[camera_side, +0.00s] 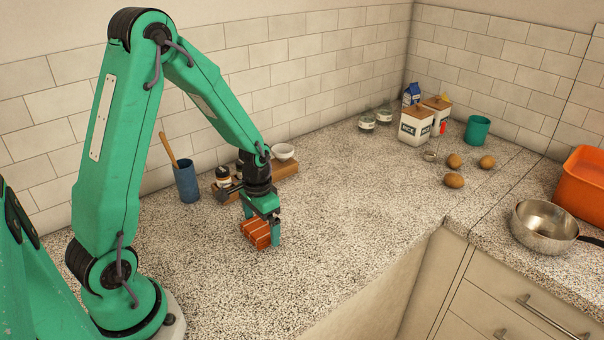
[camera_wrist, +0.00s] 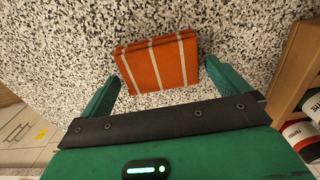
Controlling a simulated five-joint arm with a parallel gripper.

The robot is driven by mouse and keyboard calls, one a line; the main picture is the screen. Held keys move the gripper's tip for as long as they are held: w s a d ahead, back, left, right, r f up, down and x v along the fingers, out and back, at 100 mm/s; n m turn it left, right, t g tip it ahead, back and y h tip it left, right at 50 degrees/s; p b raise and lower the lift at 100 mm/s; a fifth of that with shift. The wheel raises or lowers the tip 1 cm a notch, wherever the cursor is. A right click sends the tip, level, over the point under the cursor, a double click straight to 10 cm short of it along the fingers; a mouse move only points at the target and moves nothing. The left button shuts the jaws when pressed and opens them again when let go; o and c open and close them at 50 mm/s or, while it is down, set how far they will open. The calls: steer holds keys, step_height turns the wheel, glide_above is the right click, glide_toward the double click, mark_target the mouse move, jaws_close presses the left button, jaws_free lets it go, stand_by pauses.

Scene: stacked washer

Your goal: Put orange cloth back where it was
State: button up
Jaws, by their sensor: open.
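The orange cloth (camera_side: 256,232) is a folded block with pale stripes, lying on the speckled counter under my gripper. In the wrist view the cloth (camera_wrist: 158,62) sits between my two green fingers, with a gap on the left and a smaller gap at the right. My gripper (camera_side: 262,228) is open, pointing down with its fingers low around the cloth. In the wrist view my gripper (camera_wrist: 160,85) shows both fingertips beside the near part of the cloth. The side view partly hides the cloth behind one finger.
A wooden shelf (camera_side: 286,170) with jars and a white bowl (camera_side: 283,152) stands just behind my gripper. A blue cup (camera_side: 187,182) with a wooden spoon is left of it. Boxes (camera_side: 416,125), eggs and a teal cup (camera_side: 477,129) are far right. The middle counter is clear.

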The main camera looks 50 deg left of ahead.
mark_target(262, 226)
step_height(262, 226, up, 12)
stand_by(0.6)
stand_by(0.5)
steer(key=s+d+r+t, duration=0.5)
steer(key=s+d+r, duration=0.4)
steer(key=s+r, duration=0.3)
steer(key=shift+t, duration=0.3)
steer(key=shift+d, duration=0.1)
stand_by(1.2)
